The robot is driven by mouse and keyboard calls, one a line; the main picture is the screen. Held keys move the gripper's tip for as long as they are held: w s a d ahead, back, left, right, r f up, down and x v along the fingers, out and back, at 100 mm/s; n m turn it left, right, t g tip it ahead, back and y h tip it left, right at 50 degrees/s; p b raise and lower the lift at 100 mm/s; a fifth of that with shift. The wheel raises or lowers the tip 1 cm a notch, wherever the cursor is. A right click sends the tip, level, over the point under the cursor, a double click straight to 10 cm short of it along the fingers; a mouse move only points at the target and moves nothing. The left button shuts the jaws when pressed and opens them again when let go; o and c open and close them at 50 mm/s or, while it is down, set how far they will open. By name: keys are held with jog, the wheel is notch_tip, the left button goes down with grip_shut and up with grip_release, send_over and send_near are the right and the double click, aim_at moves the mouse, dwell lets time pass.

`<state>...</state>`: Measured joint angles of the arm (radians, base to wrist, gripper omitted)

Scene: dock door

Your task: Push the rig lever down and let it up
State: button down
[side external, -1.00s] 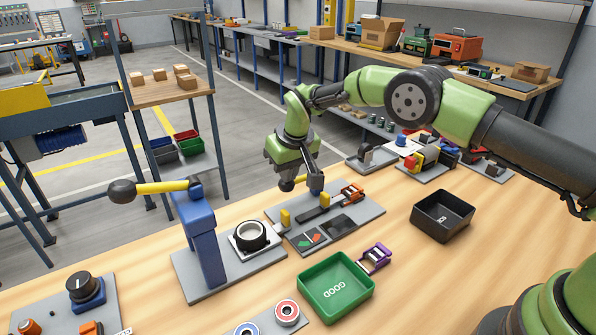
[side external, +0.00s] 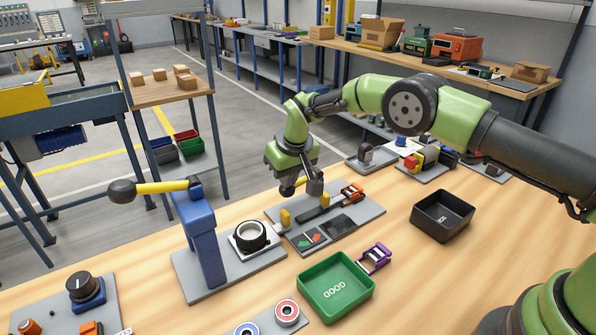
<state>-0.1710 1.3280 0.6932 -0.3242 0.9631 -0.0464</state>
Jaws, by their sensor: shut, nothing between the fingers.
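The test rig (side external: 362,217) is a grey plate with yellow posts, a dark slot, an orange-and-black part at its far right and a small panel with red and green marks. Its lever, a short yellow bar with a black knob (side external: 287,190), shows just left of my gripper's fingers. The rest of the lever is hidden behind my gripper. My gripper (side external: 314,192) is shut and empty, pointing down over the rig, close against the lever. I cannot tell exactly where they touch.
A blue press (side external: 200,238) with a longer yellow handle stands left of the rig. A green GOOD tray (side external: 336,288), a purple-and-white part (side external: 375,258) and a black tray (side external: 443,215) lie in front and to the right.

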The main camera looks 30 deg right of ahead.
jog(key=shift+f, duration=0.4)
dwell(0.3)
jog(key=shift+r, duration=0.1)
dwell(0.4)
notch_tip(320, 180, up, 10)
dwell(1.2)
jog(key=s+d+r+m+t+y, duration=0.1)
jog(key=s+d+r, duration=0.1)
jog(key=s+r, duration=0.55)
jog(key=s+d+r+m+t, duration=0.1)
jog(key=s+r, duration=0.4)
jog(key=r, duration=0.5)
jog(key=s+d+f+m+t+y, duration=0.1)
jog(key=s+d+f+m, duration=0.1)
jog(key=s, duration=2)
jog(key=shift+s+t, duration=0.2)
jog(key=shift+t, duration=0.2)
